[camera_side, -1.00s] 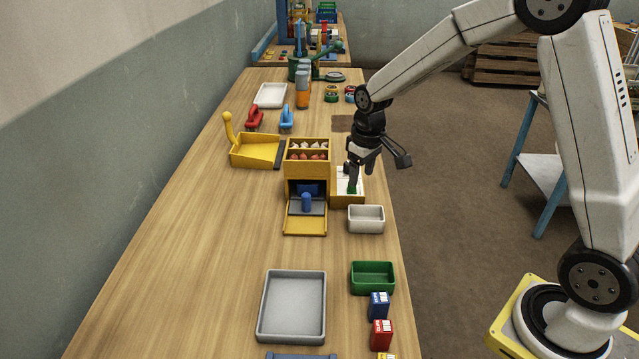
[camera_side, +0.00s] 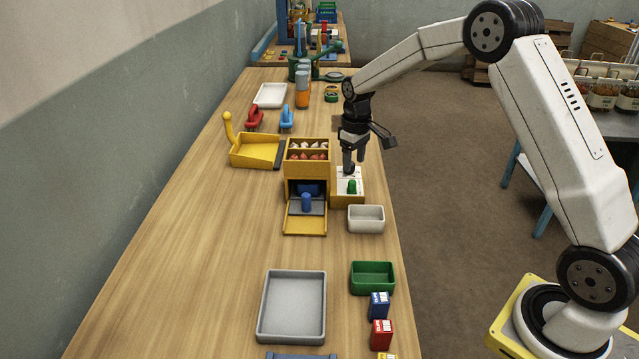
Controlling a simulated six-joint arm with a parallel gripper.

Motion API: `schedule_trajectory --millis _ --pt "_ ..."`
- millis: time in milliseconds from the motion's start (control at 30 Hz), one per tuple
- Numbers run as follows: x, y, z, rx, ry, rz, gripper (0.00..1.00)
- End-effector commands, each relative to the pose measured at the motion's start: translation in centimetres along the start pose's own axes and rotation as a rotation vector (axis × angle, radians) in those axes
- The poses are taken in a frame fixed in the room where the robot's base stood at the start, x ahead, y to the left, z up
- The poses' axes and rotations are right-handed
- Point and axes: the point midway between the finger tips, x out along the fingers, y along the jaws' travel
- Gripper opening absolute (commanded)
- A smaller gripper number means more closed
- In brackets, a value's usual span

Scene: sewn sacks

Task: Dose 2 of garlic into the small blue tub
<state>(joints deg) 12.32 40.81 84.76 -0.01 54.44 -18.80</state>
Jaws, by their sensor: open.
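A yellow dispenser (camera_side: 307,168) stands mid-table with white bulbs, seemingly garlic (camera_side: 306,145), in its back top compartment and red ones in front. A dark blue shape (camera_side: 308,188), perhaps the small blue tub, sits in its lower opening, partly hidden. Right of the dispenser is a yellow box with a white top (camera_side: 345,199) and an upright green knob (camera_side: 352,187). My gripper (camera_side: 354,166) is open and empty, just above and behind the knob, apart from it.
A white tub (camera_side: 366,219) stands close in front of the box. A green tub (camera_side: 372,278), a grey tray (camera_side: 292,307) and small blue and red cartons (camera_side: 380,333) are nearer. The table's left middle is clear.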

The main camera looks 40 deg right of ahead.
Motion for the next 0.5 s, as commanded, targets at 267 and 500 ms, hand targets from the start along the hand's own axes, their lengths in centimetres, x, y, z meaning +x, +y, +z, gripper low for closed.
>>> schedule_trajectory --millis 267,500 --pt "3.3 0.0 0.1 0.0 -0.003 -0.001 0.67" --pt "5.9 0.0 0.1 0.0 -0.002 -0.001 0.67"
